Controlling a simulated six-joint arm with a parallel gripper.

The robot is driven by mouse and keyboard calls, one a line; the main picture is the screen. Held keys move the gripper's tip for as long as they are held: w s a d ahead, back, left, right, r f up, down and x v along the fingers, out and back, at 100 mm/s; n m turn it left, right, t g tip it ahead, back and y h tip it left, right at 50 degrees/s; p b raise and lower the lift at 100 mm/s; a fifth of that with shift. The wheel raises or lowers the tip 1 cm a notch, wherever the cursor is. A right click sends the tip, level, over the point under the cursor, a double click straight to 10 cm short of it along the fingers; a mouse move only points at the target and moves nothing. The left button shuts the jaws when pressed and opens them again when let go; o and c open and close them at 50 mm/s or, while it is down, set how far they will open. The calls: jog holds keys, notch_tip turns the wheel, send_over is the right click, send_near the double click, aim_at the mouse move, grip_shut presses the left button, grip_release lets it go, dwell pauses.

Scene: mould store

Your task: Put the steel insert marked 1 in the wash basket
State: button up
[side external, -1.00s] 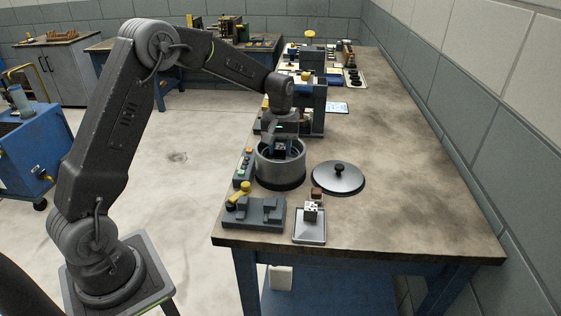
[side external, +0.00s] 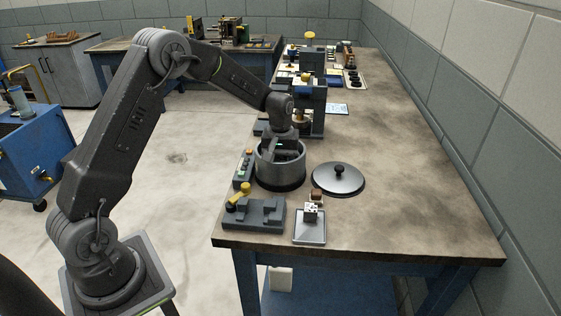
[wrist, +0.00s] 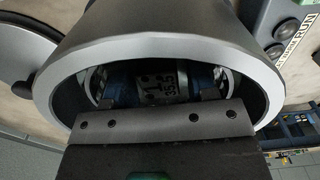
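A grey metal insert (wrist: 164,86) marked "1" and "35.5" shows in the wrist view, deep inside a round grey pot (wrist: 165,33). The pot (side external: 280,170) stands open on the bench in the side view. My gripper (side external: 281,150) reaches down into its mouth, and the fingertips are hidden there. In the wrist view my gripper (wrist: 164,90) has a blue finger on each side of the insert. I cannot tell whether the fingers press on it. No wash basket can be made out for certain; the pot's floor is hidden.
A dark lid (side external: 338,179) with a knob lies right of the pot. A button panel (side external: 244,168) stands at its left. In front are a grey fixture (side external: 254,213) and a small tray (side external: 309,237) with a dotted cube (side external: 311,211). The bench's right side is clear.

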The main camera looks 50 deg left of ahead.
aim_at(281, 160)
jog(key=shift+o, duration=0.4)
jog(key=shift+r, duration=0.1)
notch_tip(281, 160, up, 11)
jog(key=s+d+r+m+t, duration=0.1)
jog(key=s+d+r+m, duration=0.1)
jog(key=s+d+r, duration=0.4)
jog(key=s+d+r+m+t, duration=0.1)
jog(key=s+d+m+t, duration=0.1)
jog(key=s, duration=0.9)
jog(key=s+d+r+m+t, duration=0.1)
jog(key=s+d+m, duration=0.3)
jog(key=s, duration=0.7)
jog(key=shift+d+m+t, duration=0.4)
jog(key=shift+m+t, duration=0.1)
jog(key=shift+t, duration=0.3)
